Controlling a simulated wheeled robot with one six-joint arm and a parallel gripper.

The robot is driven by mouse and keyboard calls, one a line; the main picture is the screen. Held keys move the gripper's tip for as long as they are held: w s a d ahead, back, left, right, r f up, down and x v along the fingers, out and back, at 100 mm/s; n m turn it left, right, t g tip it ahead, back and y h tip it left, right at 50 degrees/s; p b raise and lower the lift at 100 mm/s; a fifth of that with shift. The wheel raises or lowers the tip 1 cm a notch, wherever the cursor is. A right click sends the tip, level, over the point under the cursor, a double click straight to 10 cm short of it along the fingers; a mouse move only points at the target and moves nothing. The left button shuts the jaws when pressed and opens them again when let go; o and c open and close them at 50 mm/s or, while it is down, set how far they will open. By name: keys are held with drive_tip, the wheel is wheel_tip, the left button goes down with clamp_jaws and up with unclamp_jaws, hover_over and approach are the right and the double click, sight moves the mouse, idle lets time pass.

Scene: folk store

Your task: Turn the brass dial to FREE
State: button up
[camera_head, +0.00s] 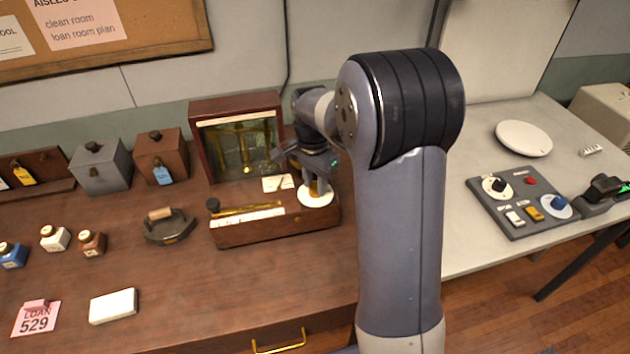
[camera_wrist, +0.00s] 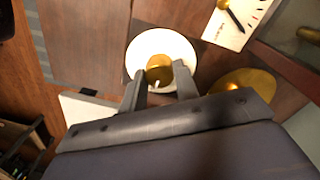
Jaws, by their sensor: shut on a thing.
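The brass dial (camera_wrist: 159,67) is a round brass knob on a white disc. In the wrist view it sits between my two fingertips, and my gripper (camera_wrist: 161,78) is shut on it. A small pale mark shows at the knob's near edge; I cannot read any FREE lettering. In the head view the white disc (camera_head: 316,198) lies at the right end of a wooden instrument box (camera_head: 240,236), and my gripper (camera_head: 317,178) comes down onto it from above. My fingers hide most of the knob there.
A glass-fronted wooden case (camera_head: 192,130) stands close behind the dial. A card with a black pointer (camera_wrist: 231,19) is beside it. A brass rod (camera_head: 245,209) lies along the box. A control panel (camera_head: 512,228) is on the right table.

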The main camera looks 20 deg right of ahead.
sight(313, 185)
drive_tip(key=o, duration=1)
drive_tip(key=shift+c, duration=0.2)
wheel_tip(313, 185, up, 11)
drive_tip(key=shift+w+a+b, duration=0.15)
drive_tip(key=shift+w+b, duration=0.05)
drive_tip(key=shift+b, duration=0.15)
drive_tip(key=shift+f, duration=0.2)
drive_tip(key=f, duration=1)
drive_tip(key=shift+s+f+p, duration=0.25)
drive_tip(key=shift+f+p, duration=0.1)
drive_tip(key=shift+p, duration=0.05)
